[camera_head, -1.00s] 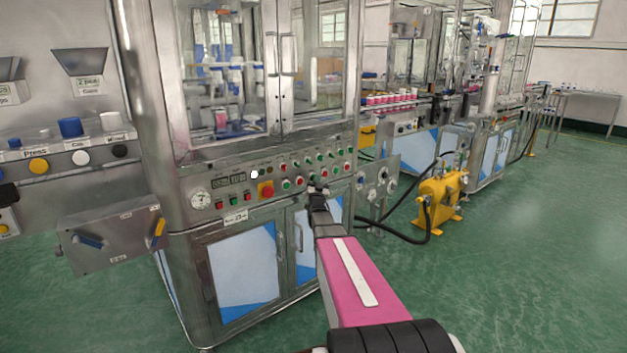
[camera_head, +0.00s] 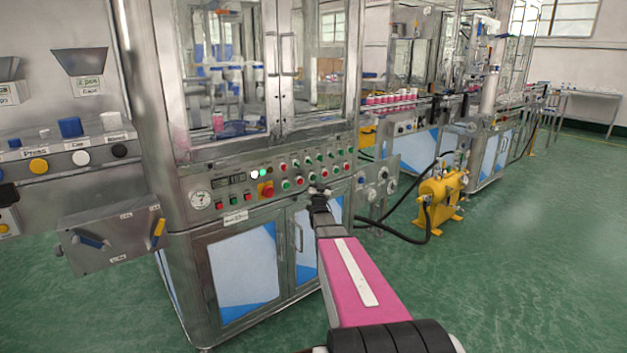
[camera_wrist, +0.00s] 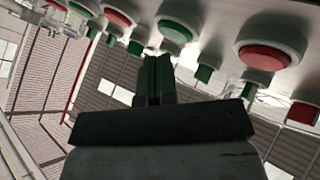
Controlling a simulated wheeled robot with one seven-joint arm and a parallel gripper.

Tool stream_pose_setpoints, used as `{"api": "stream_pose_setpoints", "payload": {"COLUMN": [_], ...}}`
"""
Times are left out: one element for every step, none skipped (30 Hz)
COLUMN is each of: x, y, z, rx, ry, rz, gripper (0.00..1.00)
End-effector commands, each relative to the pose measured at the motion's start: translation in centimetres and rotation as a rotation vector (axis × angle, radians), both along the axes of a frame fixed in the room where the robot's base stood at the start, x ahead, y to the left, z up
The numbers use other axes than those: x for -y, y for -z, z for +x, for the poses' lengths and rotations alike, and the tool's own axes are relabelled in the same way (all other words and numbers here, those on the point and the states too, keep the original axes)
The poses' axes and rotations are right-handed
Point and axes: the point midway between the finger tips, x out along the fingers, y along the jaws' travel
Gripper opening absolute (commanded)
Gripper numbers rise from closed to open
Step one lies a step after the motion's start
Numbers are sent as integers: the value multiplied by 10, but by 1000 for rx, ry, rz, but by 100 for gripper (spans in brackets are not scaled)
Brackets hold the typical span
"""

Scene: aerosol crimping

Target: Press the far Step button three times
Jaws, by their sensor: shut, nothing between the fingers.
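The machine's control panel (camera_head: 230,186) carries rows of red and green buttons, a dial gauge and a large red knob. I cannot tell which button is the far Step button, as the labels are too small to read. My gripper (camera_head: 319,191) is shut and empty, in front of the panel's right half near its lower edge. In the wrist view the closed fingers (camera_wrist: 155,68) point up at the panel, just below a round green button (camera_wrist: 175,28). A round red button (camera_wrist: 266,50) is to the right and another red one (camera_wrist: 119,15) to the left. Contact cannot be made out.
Glass doors (camera_head: 310,70) rise above the panel and blue-white cabinet doors (camera_head: 242,265) lie below. A grey box with handles (camera_head: 112,235) sticks out at left. A yellow pump (camera_head: 438,195) with black hoses stands right of the machine. The green floor at right is clear.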

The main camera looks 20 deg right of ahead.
Motion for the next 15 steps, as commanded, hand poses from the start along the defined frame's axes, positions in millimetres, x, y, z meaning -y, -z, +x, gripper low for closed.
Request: {"api": "stream_pose_setpoints", "payload": {"x": [0, 0, 0, 0, 0, 0, 0, 0, 0, 0, 1, 1, 1, 2, 2], "y": [0, 0, 0, 0, 0, 0, 0, 0, 0, 0, 0, 0, 0, 0, 0], "z": [-2, -2, -2, -2, -2, -2, -2, -2, -2, -2, -2, -3, -4, -6, -8], "rx": [0, 0, 0, 0, 0, 0, 0, 0, 0, 0, 0, 0, 0, 0, 0], "ry": [0, 0, 0, 0, 0, 0, 0, 0, 0, 0, 0, 0, 0, 0, 0], "rz": [0, 0, 0, 0, 0, 0, 0, 0, 0, 0, 0, 0, 0, 0, 0], "gripper": [0, 0, 0, 0, 0, 0, 0, 0, 0, 0, 0, 0, 0, 0, 0]}}
